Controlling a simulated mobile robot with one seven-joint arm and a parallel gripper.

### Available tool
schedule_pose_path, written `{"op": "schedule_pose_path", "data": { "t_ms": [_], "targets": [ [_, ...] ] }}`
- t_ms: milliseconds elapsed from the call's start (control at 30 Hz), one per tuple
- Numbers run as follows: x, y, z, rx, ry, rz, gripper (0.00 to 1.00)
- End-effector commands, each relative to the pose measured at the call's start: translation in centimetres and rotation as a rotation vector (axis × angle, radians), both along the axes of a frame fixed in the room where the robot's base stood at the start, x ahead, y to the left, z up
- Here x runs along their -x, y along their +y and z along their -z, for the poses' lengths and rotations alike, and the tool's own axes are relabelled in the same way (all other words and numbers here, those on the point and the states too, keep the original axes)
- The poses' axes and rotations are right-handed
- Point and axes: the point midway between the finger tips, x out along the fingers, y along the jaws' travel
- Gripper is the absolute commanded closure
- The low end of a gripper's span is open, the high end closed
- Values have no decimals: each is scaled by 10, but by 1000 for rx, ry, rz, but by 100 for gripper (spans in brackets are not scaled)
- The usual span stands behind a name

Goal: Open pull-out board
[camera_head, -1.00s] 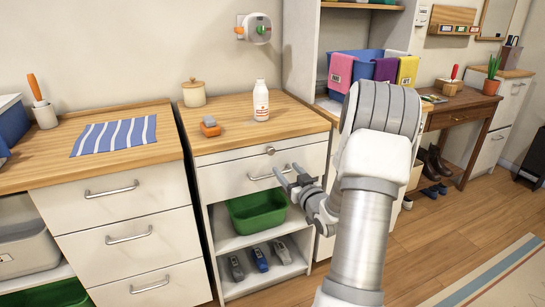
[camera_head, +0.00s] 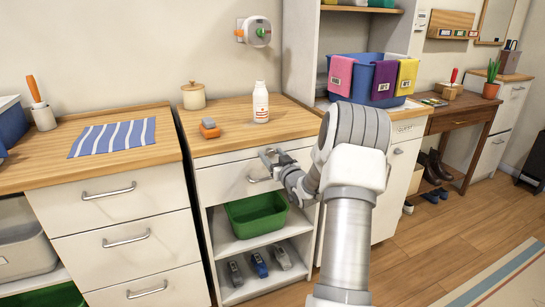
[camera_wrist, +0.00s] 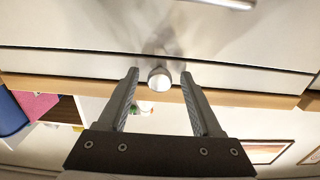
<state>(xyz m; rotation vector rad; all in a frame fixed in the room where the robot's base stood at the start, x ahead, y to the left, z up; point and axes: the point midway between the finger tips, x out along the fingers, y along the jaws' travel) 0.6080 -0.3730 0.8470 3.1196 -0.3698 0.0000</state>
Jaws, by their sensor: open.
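The pull-out board's narrow white front (camera_head: 222,157) lies just under the wooden top of the middle cabinet and is flush with it. Its round metal knob (camera_wrist: 159,78) sits between my fingertips in the wrist view. My gripper (camera_head: 268,158) is open, with one finger on each side of the knob and a visible gap to each. In the head view my fingers hide the knob. Whether the fingertips reach past the knob in depth is hard to tell.
Just below the board is a drawer with a bar handle (camera_head: 258,180). Lower shelves hold a green bin (camera_head: 257,215). A white bottle (camera_head: 261,102), a lidded jar (camera_head: 193,96) and an orange-grey block (camera_head: 209,128) stand on the top.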

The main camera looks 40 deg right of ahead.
Motion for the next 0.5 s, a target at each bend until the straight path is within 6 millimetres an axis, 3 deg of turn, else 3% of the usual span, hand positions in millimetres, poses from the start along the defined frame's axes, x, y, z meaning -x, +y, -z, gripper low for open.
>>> {"op": "schedule_pose_path", "data": {
  "t_ms": [67, 400, 500],
  "targets": [
    [0, 0, 0, 0, 0, 0, 37],
    [0, 0, 0, 0, 0, 0, 98],
    [0, 0, 0, 0, 0, 0, 100]
  ]
}}
